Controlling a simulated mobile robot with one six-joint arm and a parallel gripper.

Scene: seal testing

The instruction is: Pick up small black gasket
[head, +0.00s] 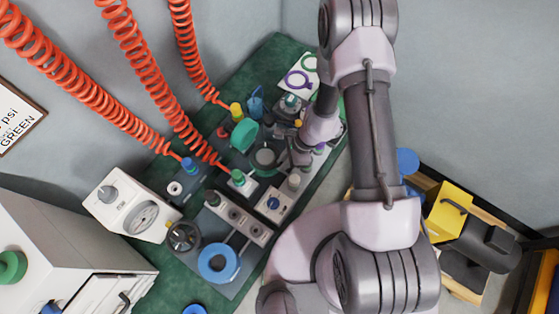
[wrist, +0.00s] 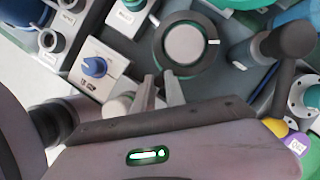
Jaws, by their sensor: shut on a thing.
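A black ring, which I take for the small black gasket (wrist: 159,47), shows at my fingertips in the wrist view, around a grey round disc. In the head view the dark ring (head: 253,160) shows left of my gripper (head: 283,161). In the wrist view the two fingers of my gripper (wrist: 160,80) are close together, with their tips at the ring's near rim. The gripper is shut on it. The exact contact is small and partly hidden, and I cannot tell whether the ring is lifted clear of the disc.
A blue-knobbed white box (wrist: 95,67) stands left of the fingers in the wrist view. A dark post with a round top (wrist: 290,42) stands at right. In the head view a green ring part (head: 244,135) and a blue ring (head: 219,263) share the crowded green mat (head: 180,258).

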